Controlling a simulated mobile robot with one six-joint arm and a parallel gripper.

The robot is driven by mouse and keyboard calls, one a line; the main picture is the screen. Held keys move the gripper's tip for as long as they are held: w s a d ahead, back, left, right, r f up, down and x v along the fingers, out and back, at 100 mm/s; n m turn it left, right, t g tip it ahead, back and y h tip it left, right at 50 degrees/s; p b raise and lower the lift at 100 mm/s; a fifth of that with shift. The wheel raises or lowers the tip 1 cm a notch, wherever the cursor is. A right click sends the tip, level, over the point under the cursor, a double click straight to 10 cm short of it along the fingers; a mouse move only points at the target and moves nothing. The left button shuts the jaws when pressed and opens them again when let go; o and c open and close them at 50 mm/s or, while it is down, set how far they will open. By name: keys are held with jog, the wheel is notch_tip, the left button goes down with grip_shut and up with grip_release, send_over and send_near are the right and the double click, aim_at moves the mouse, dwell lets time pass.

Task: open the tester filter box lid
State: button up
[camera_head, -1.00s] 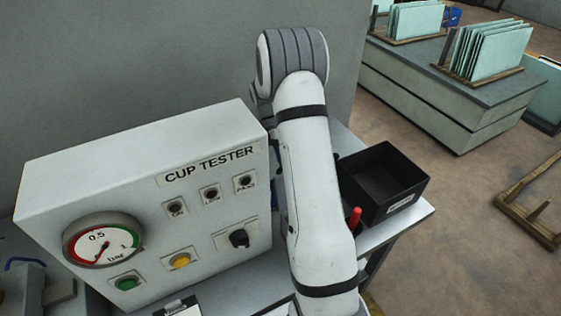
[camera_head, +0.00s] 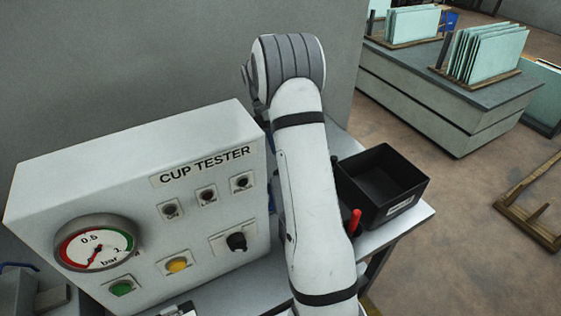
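The cup tester (camera_head: 150,200) is a white box at the left with a "CUP TESTER" label, a round pressure gauge (camera_head: 97,245), a green button, a yellow button and a black knob (camera_head: 236,242). No filter box lid can be made out on it in this view. My white arm rises in front of the bench just right of the tester and hides part of the bench. My gripper is not in view.
An open black bin (camera_head: 382,187) stands on the bench (camera_head: 408,225) right of my arm, with a red handle (camera_head: 355,222) beside it. Farther back, a grey counter (camera_head: 430,100) carries racks of glass panes (camera_head: 487,55). A wooden frame (camera_head: 530,205) lies on the floor at right.

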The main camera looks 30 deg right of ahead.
jog(key=shift+v, duration=0.95)
jog(key=shift+c, duration=0.4)
